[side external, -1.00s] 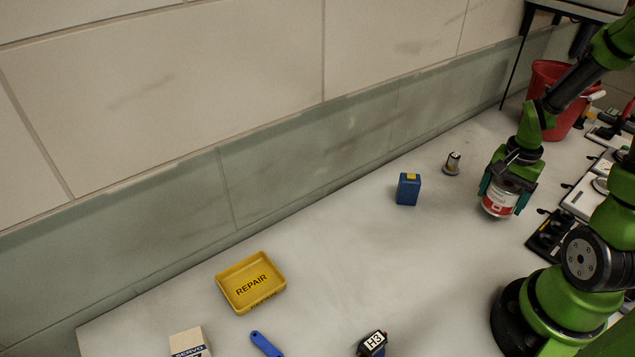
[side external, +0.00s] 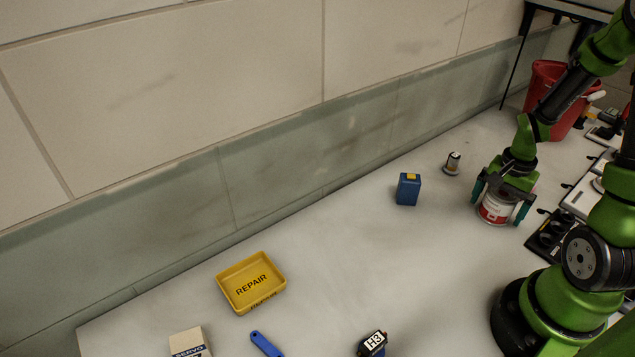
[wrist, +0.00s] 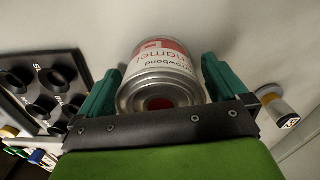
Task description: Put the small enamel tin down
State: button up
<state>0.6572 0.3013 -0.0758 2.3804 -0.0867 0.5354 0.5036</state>
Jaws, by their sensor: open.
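The small enamel tin (side external: 494,209) is a silver can with a red and white label. It stands upright on the pale bench at the right, below my gripper (side external: 502,206). My gripper is open, with one green finger on each side of the tin and a gap visible beside it. In the wrist view the tin (wrist: 163,80) lies between the spread fingers of my gripper (wrist: 158,82), its lid end towards the camera. Its base is partly hard to see.
A small labelled cylinder (side external: 453,163) and a blue box (side external: 408,189) stand left of the tin. A black socket panel (side external: 549,235) lies close on its right. A red bucket (side external: 552,75) is behind. A yellow REPAIR tray (side external: 251,282) is far left; the bench between is mostly clear.

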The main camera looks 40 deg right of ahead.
aim_at(503, 193)
notch_tip(503, 193, up, 12)
jog(key=w+a+r+n+t+y, duration=0.1)
jog(key=a+r+n+t, duration=0.2)
jog(key=a, duration=0.8)
jog(key=w+a+r+n+t+y, duration=0.1)
jog(key=a+r+n+t, duration=0.3)
jog(key=a+r+n, duration=0.4)
jog(key=a+n, duration=0.1)
jog(key=a, duration=0.2)
jog(key=shift+w+r, duration=0.25)
jog(key=shift+r, duration=0.05)
